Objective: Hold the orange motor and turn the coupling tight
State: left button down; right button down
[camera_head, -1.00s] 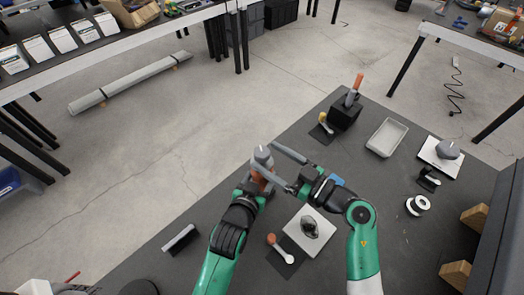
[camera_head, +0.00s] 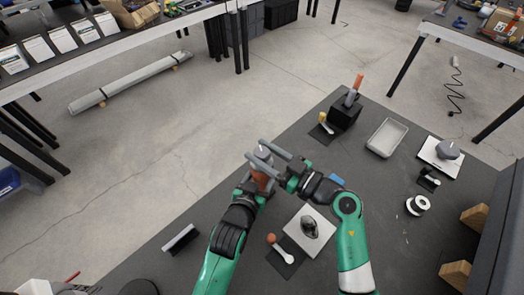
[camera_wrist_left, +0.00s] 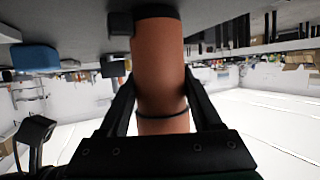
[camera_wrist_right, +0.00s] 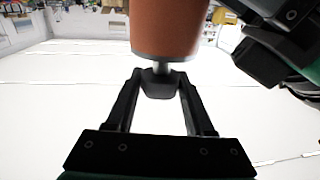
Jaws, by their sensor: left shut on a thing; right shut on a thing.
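The orange motor (camera_head: 261,180) stands roughly upright in my left gripper (camera_head: 259,185), above the dark table. The left wrist view shows the orange cylinder (camera_wrist_left: 160,65) between the left fingers, which are shut on it. The grey coupling (camera_head: 263,154) is at the motor's upper end. My right gripper (camera_head: 257,150) reaches in from the right with its two fingers on either side of the coupling. The right wrist view shows the grey coupling (camera_wrist_right: 159,84) clasped between the right fingertips, joined by a short shaft to the orange body (camera_wrist_right: 166,28). Thread engagement is hidden.
A white plate with a dark round part (camera_head: 310,228) lies in front of the right arm. An orange-knobbed tool (camera_head: 280,248) lies beside it.

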jog(key=m+t+h, duration=0.2)
jog(key=shift+f+t+h, duration=0.2)
jog(key=shift+t+h, duration=0.1)
jog(key=shift+t, duration=0.1)
jog(key=shift+d+m+t+h, duration=0.1)
jog(key=shift+m+t+h, duration=0.9)
jog(key=shift+m+h, duration=0.45)
jog(key=shift+w, duration=0.1)
jog(key=shift+c, duration=1.3)
grip_release()
jog(key=shift+r, duration=0.15)
jog(key=v, duration=1.2)
